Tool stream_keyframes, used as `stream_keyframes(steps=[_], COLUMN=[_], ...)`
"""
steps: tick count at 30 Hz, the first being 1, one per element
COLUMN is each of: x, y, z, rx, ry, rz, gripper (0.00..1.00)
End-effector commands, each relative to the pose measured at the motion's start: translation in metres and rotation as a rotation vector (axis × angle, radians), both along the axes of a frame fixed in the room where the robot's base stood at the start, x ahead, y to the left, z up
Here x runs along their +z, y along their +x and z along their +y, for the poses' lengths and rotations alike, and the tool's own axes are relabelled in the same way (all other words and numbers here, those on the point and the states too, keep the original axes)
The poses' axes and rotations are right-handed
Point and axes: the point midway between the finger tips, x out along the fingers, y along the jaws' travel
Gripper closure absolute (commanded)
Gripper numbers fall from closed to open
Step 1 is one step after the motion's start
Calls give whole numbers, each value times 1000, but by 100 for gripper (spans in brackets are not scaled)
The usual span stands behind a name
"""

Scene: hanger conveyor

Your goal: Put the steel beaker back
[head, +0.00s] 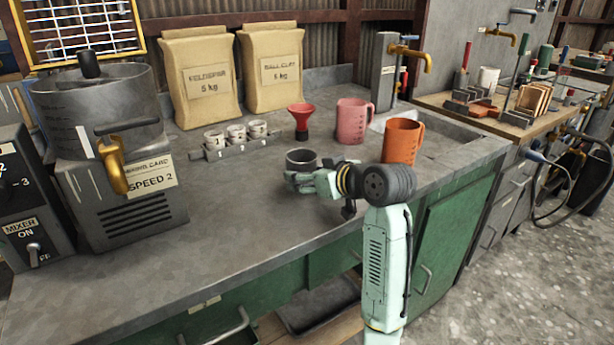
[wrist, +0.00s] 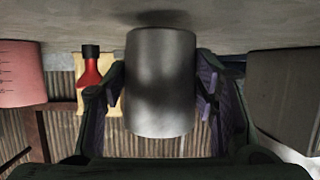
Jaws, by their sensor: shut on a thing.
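The steel beaker (head: 301,159) is a small grey metal cup, upright over the middle of the counter. My gripper (head: 298,180) reaches it from the front right and is shut on it. In the wrist view, which shows the counter at the top, the beaker (wrist: 162,82) fills the space between the two fingers (wrist: 160,95). A dark shadow lies on the counter beside its base; I cannot tell whether the base touches the counter.
A rack with several white cups (head: 236,136), a red funnel (head: 301,120), a pink jug (head: 353,121) and an orange jug (head: 402,141) stand around the beaker. A mixer (head: 110,150) stands at left. The counter (head: 230,215) is clear in front.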

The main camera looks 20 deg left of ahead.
Motion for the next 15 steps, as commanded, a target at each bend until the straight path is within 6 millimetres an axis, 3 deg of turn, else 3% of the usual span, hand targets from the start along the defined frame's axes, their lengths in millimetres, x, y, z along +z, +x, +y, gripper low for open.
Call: stream_keyframes(steps=[14,15], x=[-13,-13], y=[0,0], z=[0,0], rx=[-1,-1], ry=[0,0], rz=[-2,-2], gripper=[85,46])
